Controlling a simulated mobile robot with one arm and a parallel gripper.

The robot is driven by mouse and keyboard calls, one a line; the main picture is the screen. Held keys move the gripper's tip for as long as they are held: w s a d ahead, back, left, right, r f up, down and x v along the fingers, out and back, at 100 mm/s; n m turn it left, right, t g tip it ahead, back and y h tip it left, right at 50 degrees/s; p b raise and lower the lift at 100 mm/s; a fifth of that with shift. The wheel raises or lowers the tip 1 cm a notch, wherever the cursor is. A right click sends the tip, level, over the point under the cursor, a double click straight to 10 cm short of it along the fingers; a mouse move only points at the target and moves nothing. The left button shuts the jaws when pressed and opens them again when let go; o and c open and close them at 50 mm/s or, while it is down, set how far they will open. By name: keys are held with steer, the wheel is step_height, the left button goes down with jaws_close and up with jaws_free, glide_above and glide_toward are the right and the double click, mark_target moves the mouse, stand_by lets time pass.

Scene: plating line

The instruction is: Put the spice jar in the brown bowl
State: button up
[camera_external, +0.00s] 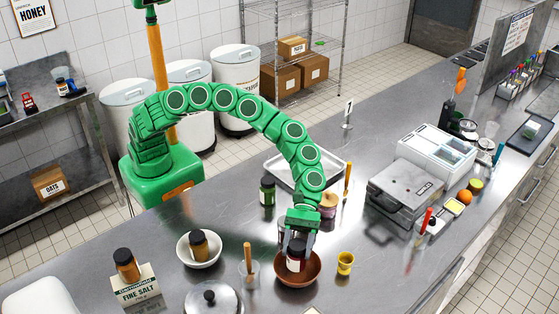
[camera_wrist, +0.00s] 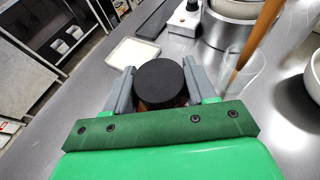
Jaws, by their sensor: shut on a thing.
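The spice jar (camera_external: 295,260), with a black lid and a pale label, is upright between the jaws of my gripper (camera_external: 299,240). The brown bowl (camera_external: 312,274) is directly around and below the jar's lower part in the external view. I cannot tell whether the jar touches the bowl's bottom. In the wrist view the jar's black lid (camera_wrist: 160,82) sits between the two grey fingers of my gripper (camera_wrist: 160,90), which are shut on it. The lid and fingers hide most of the jar there, and I cannot make out the bowl.
A yellow cup (camera_external: 345,263) stands just right of the bowl. A clear glass with a wooden-handled tool (camera_external: 248,262) and a white bowl holding another jar (camera_external: 198,262) are to the left. A green jar (camera_external: 267,191) and a metal tray (camera_external: 283,163) stand behind.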

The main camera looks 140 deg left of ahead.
mark_target(296, 265)
steer(key=shift+w+f, duration=0.15)
steer(key=shift+f, duration=1.45)
steer(key=shift+f, duration=0.1)
steer(key=o, duration=1.2)
steer(key=shift+f, duration=0.1)
steer(key=shift+a+r, duration=0.2)
steer(key=shift+r, duration=0.05)
steer(key=v, duration=1.1)
steer(key=shift+s+a+r, duration=0.15)
steer(key=shift+s, duration=0.15)
